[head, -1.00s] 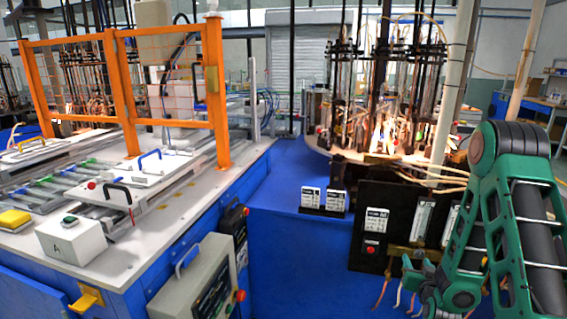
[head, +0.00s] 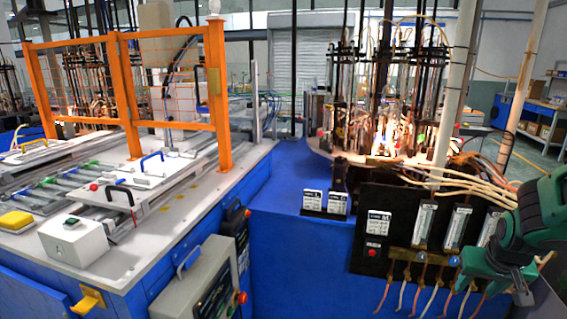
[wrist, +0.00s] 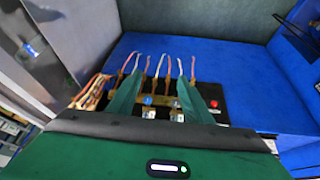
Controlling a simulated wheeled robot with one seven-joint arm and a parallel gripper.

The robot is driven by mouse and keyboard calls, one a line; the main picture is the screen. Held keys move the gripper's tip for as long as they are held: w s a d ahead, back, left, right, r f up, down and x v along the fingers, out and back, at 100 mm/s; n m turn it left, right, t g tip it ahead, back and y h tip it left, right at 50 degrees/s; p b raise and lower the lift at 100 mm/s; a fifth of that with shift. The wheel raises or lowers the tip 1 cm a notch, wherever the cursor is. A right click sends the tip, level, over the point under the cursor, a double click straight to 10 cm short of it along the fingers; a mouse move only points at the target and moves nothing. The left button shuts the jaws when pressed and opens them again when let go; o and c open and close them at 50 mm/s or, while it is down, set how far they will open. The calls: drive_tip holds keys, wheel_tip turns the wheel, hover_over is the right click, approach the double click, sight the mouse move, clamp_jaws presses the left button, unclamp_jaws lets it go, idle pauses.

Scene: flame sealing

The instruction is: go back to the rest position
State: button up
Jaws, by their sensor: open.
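My gripper (wrist: 160,78) shows in the wrist view with its two green fingers spread apart and nothing between them. Its fingers point toward the black control panel (wrist: 210,92) and the wires at its edge. In the head view, part of my green arm (head: 540,215) is at the lower right, in front of the panel's right end. I cannot make out the fingertips clearly there. I see no object held.
The black panel (head: 377,222) with gauges, a red button (head: 372,253) and hanging wires stands at the right. Behind it is the burner machine with flames (head: 385,135). A white table (head: 150,235) with an orange guard frame (head: 215,95) is at the left. The blue surface (head: 285,180) between is mostly clear.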

drive_tip(key=s+a+r+m+g+y, duration=0.1)
drive_tip(key=s+a+r+g, duration=0.1)
drive_tip(key=s, duration=0.8)
drive_tip(key=s+a+r+m+g+y, duration=0.1)
drive_tip(key=s+a+r+g, duration=0.1)
drive_tip(key=s, duration=0.8)
wheel_tip(320, 180, up, 3)
drive_tip(key=shift+s+a+f+g+y, duration=0.1)
drive_tip(key=shift+s+a+g+y, duration=0.25)
drive_tip(key=shift+a, duration=0.55)
drive_tip(key=shift+w, duration=0.15)
drive_tip(key=shift+w+f, duration=0.25)
drive_tip(key=shift+w, duration=0.35)
